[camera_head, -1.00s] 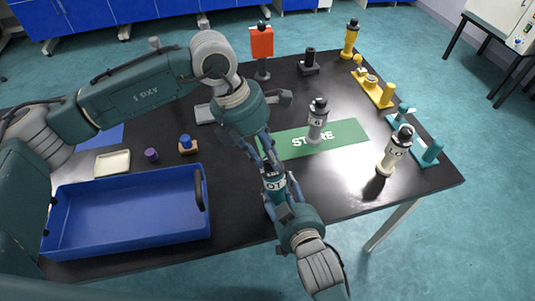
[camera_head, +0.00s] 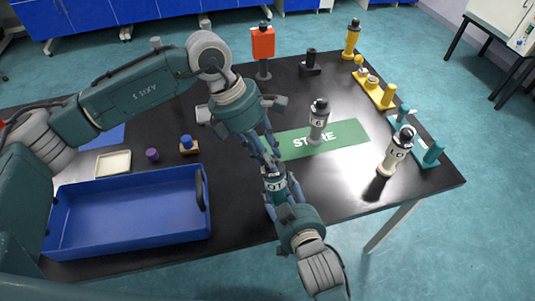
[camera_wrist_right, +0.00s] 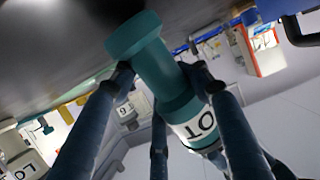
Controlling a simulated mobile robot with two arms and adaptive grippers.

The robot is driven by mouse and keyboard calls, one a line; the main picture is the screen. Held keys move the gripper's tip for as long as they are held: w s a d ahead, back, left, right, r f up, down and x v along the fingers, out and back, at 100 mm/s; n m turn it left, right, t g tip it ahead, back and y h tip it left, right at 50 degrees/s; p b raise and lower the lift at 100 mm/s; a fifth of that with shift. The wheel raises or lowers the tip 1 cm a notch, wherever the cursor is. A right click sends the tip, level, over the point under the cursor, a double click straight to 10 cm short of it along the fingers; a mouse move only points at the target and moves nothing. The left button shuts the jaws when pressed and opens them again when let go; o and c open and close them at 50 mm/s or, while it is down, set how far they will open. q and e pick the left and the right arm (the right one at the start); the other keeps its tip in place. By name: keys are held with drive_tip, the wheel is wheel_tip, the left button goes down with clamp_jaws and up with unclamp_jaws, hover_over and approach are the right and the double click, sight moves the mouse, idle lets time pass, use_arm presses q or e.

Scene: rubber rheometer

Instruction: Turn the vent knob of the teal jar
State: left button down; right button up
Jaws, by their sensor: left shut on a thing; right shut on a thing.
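The teal jar (camera_head: 274,184) has a white band with dark letters and is held above the black table, near its front edge. My right gripper (camera_head: 278,201) is shut around its body from below. In the right wrist view the teal jar (camera_wrist_right: 166,68) sits tilted between the fingers, its wide teal end at the upper left. My left gripper (camera_head: 271,163) comes down from above with its fingers closed at the jar's top end. The vent knob is hidden between those fingers.
A green STORE mat (camera_head: 350,138) bears a grey jar (camera_head: 319,120). A white jar (camera_head: 396,150) stands to its right, near teal and yellow fixtures (camera_head: 371,84). A blue tray (camera_head: 125,237) lies front left. An orange block on a stand (camera_head: 263,42) is behind my left gripper.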

use_arm(q)
drive_tip(key=c, duration=1.4)
unclamp_jaws()
drive_tip(key=v, duration=1.2)
use_arm(e)
drive_tip(key=o, duration=1.5)
drive_tip(key=shift+c, duration=0.2)
